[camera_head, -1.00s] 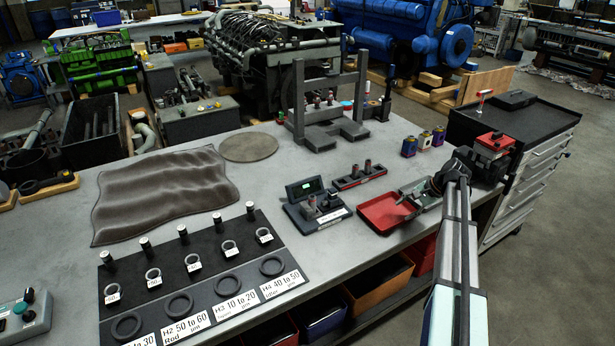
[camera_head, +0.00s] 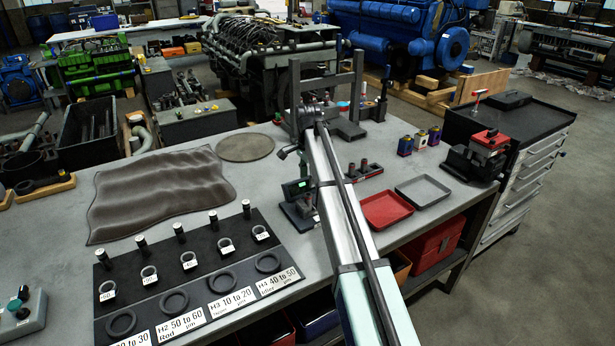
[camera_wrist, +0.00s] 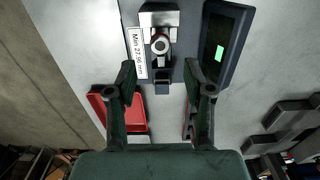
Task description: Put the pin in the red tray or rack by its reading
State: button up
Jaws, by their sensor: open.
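In the wrist view my gripper (camera_wrist: 160,84) is open, its two dark fingers apart with nothing between them. Ahead of the fingertips is a gauge fixture with a round, pale-topped part (camera_wrist: 160,44), perhaps the pin seen end-on; I cannot tell. The gauge's dark display (camera_wrist: 212,48) has a lit green patch that is unreadable. In the head view the display (camera_head: 297,188) shows beside my arm, which hides much of the gauge. The red tray (camera_head: 385,211) looks empty in the head view. A small rack (camera_head: 373,174) behind it holds dark upright pins (camera_head: 364,165).
A grey tray (camera_head: 424,190) lies right of the red tray. A black board (camera_head: 198,240) with rings, upright plugs and labels fills the front left. A press-like frame (camera_head: 358,90) stands behind. A vise (camera_head: 484,157) is at the right bench corner.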

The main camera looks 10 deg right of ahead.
aim_at(308, 194)
notch_tip(308, 194, down, 5)
jog(key=b, duration=0.2)
jog(key=shift+f+b, duration=0.2)
jog(key=shift+b, duration=0.2)
jog(key=shift+f, duration=1.45)
grip_shut()
jog(key=shift+r, duration=0.1)
jog(key=shift+r+p, duration=1.75)
jog(key=shift+r, duration=1.5)
jog(key=shift+f, duration=0.1)
